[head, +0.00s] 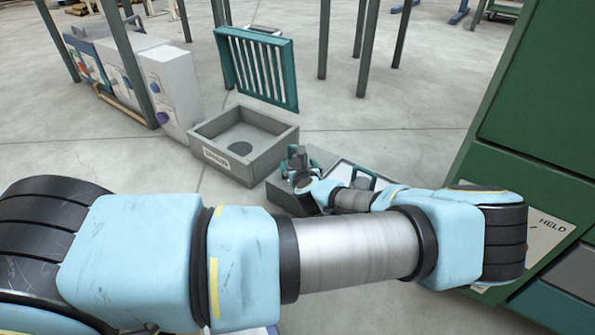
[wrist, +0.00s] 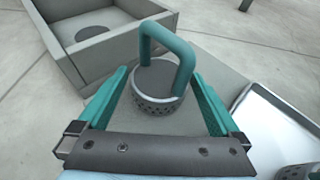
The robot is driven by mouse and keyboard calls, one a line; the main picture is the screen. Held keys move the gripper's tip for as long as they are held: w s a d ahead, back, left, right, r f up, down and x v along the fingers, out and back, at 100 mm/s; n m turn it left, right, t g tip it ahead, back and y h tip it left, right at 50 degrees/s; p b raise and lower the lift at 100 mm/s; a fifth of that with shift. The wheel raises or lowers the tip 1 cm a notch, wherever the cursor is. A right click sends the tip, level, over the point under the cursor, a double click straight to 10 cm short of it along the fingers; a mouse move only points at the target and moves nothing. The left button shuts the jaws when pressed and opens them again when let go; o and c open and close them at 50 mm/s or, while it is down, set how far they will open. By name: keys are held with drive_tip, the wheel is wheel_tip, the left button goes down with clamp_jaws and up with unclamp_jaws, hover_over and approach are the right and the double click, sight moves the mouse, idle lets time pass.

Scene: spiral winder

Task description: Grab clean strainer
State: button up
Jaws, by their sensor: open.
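A perforated metal strainer (wrist: 160,100) with a tall teal handle (wrist: 181,65) stands upright on a grey surface in the wrist view. My gripper (wrist: 161,76) is open, with one teal finger on each side of the strainer. Whether the fingers touch it I cannot tell. Part of a second perforated strainer (wrist: 297,172) shows at the lower right corner, in a pale tray (wrist: 262,110). In the head view my gripper (head: 302,165) is low over the grey stand, and my arm hides much of that area. No label shows which strainer is clean.
A grey open box (head: 207,134) with a dark round opening in its floor stands beside the stand, its teal slatted lid (head: 262,68) raised. A green cabinet (head: 540,90) rises at right. Pale machine units (head: 170,90) and thin posts stand behind.

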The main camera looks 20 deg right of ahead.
drive_tip(key=shift+x, duration=0.85)
drive_tip(key=shift+c, duration=0.2)
drive_tip(key=c, duration=1.1)
